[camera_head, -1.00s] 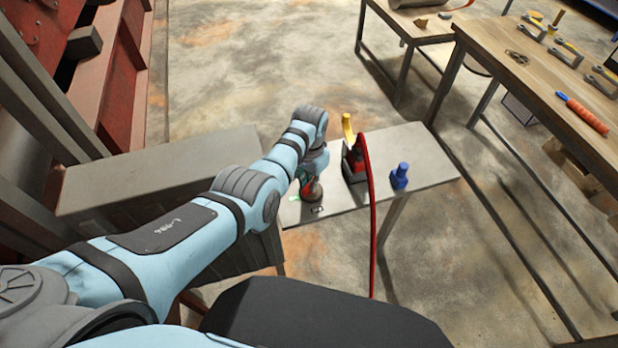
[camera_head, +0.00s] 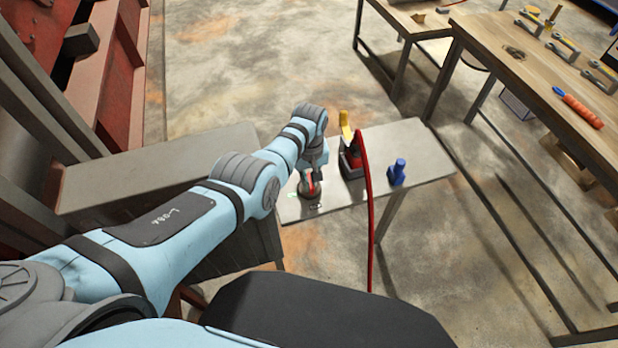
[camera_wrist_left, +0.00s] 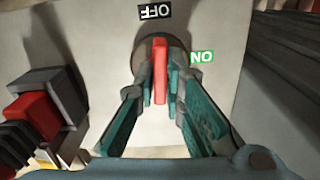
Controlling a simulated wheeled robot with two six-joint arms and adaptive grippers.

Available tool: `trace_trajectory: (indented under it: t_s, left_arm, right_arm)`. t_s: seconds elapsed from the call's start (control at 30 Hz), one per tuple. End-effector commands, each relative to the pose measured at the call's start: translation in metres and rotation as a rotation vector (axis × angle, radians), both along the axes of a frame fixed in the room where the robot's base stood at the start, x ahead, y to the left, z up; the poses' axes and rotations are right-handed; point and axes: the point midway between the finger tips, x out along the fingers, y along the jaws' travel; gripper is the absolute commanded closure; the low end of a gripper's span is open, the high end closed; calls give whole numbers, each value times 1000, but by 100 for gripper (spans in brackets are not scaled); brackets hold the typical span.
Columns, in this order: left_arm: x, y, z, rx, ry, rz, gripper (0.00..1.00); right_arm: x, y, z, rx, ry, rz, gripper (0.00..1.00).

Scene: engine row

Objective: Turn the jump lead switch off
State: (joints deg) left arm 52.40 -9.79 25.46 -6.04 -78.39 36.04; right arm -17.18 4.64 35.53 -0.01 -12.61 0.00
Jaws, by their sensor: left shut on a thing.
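The jump lead switch (camera_head: 309,196) sits on the grey bench near its left end. In the left wrist view its red handle (camera_wrist_left: 160,70) stands in front of a round dark base. The handle points up the picture, towards the black OFF label (camera_wrist_left: 155,12). The green ON label (camera_wrist_left: 202,57) is to its right. My left gripper (camera_head: 309,180) reaches down onto the switch. In the left wrist view its teal fingers (camera_wrist_left: 160,80) are shut on the red handle, one on each side. My right gripper is not in view.
A red and black device (camera_head: 352,162) with a yellow handle (camera_head: 345,126) stands beside the switch. A red cable (camera_head: 368,200) arches past it. A blue object (camera_head: 397,172) stands further right on the grey bench (camera_head: 430,165). A wooden workbench (camera_head: 530,75) is at upper right.

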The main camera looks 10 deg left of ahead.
Motion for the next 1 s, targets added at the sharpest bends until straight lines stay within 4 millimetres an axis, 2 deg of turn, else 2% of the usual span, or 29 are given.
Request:
trace_trajectory:
  t_s: [0.3, 0.77, 0.8, 0.87, 0.9, 1.0]
  left_arm:
    - [3, 0, 2, 1, -8, 98, 100]
    - [3, 0, 2, 1, -8, 110, 100]
    - [3, 0, 2, 1, -8, 109, 84]
    - [2, 0, 2, 0, -7, 109, 74]
    - [2, 0, 1, 1, -5, 109, 70]
    - [2, 0, 1, 0, -4, 108, 70]
  right_arm:
    - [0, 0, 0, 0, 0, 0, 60]
    - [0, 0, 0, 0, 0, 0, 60]
    - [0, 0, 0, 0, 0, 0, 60]
    - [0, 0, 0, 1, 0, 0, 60]
    - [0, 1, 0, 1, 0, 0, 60]
    - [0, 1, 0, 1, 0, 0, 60]
